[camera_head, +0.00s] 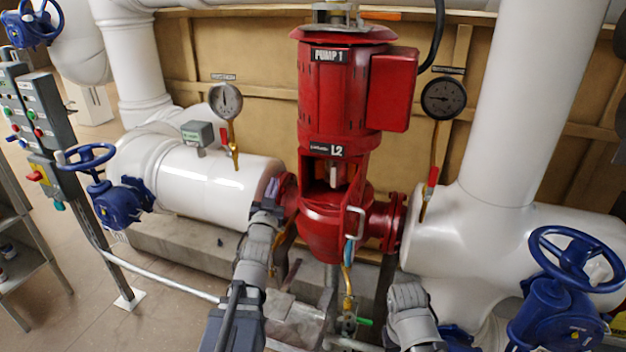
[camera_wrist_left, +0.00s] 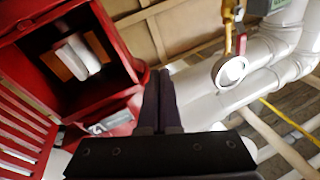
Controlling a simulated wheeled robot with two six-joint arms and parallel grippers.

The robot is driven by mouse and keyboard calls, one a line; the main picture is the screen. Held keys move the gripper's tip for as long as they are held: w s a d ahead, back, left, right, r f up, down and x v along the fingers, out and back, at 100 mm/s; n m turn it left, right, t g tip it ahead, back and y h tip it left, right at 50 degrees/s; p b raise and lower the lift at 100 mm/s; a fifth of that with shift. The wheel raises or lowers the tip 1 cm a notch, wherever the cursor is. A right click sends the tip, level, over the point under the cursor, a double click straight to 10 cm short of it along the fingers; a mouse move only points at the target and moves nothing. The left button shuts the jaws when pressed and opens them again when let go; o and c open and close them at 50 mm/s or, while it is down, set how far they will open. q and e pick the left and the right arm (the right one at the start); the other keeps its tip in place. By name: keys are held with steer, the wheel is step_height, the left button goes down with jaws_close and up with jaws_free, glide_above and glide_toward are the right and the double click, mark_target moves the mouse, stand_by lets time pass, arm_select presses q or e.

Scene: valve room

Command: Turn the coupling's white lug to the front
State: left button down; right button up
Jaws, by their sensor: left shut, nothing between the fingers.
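The coupling (camera_head: 333,176) sits inside the open window of the red pump, below the L2 label; only a small pale part shows in the head view. In the left wrist view its white lug (camera_wrist_left: 82,58) shows as a pale rounded block inside the dark opening, with brown on both sides. My left gripper (camera_head: 272,190) is beside the pump's left side, outside the window. In the left wrist view its dark fingers (camera_wrist_left: 159,78) are together and empty, to the right of the opening and apart from the lug. My right gripper is not in view.
The red pump housing (camera_head: 334,100) surrounds the window. A gauge with a brass stem (camera_head: 232,125) stands behind left, above the white pipe (camera_head: 215,185). Another gauge (camera_head: 442,98) is at right. A blue valve wheel (camera_head: 575,258) stands front right.

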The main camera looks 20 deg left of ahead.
arm_select(q)
steer(key=d+r+m+t+h, duration=0.1)
steer(key=d+m+h, duration=0.2)
steer(key=m, duration=0.6)
steer(key=m+g+h, duration=0.3)
steer(key=m+h, duration=0.2)
steer(key=m, duration=0.6)
glide_toward(320, 173)
steer(key=w+d, duration=0.2)
steer(key=d, duration=0.1)
steer(key=w, duration=0.1)
steer(key=w+a, duration=0.1)
steer(key=w, duration=0.1)
steer(key=shift+w+a+f, duration=0.1)
steer(key=shift+a, duration=0.2)
steer(key=shift+w+a, duration=0.15)
steer(key=shift+w, duration=0.05)
steer(key=shift+w+a, duration=0.6)
steer(key=shift+w, duration=0.1)
steer(key=shift+s+d, duration=0.1)
steer(key=shift+s, duration=0.05)
